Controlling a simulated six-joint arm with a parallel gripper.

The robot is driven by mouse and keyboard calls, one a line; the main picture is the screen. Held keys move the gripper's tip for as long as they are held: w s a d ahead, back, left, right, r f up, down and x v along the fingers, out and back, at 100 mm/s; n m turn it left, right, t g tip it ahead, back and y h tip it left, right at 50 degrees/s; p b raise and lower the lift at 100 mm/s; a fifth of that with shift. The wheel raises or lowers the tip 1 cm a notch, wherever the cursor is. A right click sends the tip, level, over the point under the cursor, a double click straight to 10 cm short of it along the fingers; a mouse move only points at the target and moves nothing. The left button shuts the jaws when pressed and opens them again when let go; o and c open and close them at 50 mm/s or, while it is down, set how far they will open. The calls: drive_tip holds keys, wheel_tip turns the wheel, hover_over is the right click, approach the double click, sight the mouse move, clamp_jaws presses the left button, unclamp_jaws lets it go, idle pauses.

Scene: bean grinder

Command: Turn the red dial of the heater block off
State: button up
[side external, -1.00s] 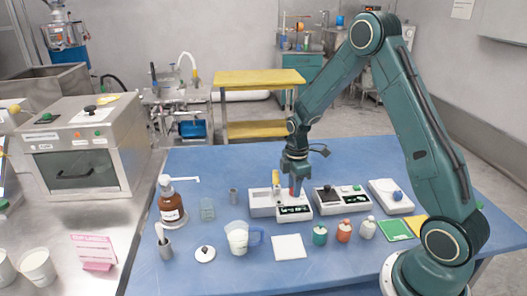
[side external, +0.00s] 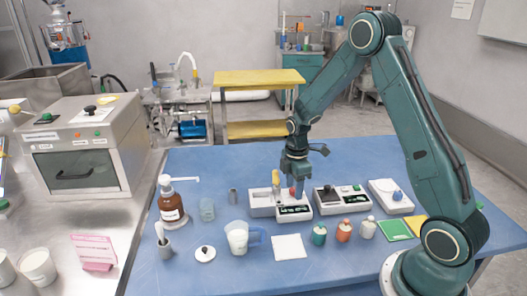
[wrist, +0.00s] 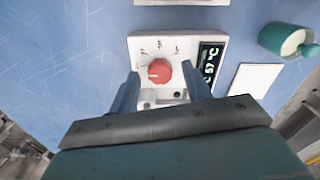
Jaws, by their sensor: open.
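The heater block (wrist: 140,45) is a white box with a red round dial (wrist: 160,71) and a dark display reading about 57 °C (wrist: 210,62). The dial's light mark points left in the wrist view; small labels stand above it, too small to read. My gripper (wrist: 160,74) is open, one finger on each side of the dial, with a visible gap to it. In the side view the heater block (side external: 295,216) stands mid-table, my gripper (side external: 293,186) is low over it, and the dial (side external: 293,192) shows between the fingers.
A white device with a dark plate (side external: 327,196) stands close to the right, and a scale-like device (side external: 391,203) beyond it.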

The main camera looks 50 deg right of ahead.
sight(294, 189)
drive_tip(key=shift+r, duration=0.15)
wheel_tip(294, 189, up, 14)
drive_tip(key=shift+f, duration=0.2)
idle(0.5)
drive_tip(key=s+a+r+m+t, duration=0.3)
drive_tip(key=s+a+r+m, duration=0.3)
drive_tip(key=s+a+r, duration=0.45)
drive_tip(key=s+a+m+t, duration=0.2)
drive_tip(key=s+a+m, duration=0.2)
drive_tip(key=s, duration=0.7)
drive_tip(key=shift+s+r+m+t, duration=0.35)
drive_tip(key=shift+r+m, duration=0.1)
drive_tip(key=shift+m, duration=0.25)
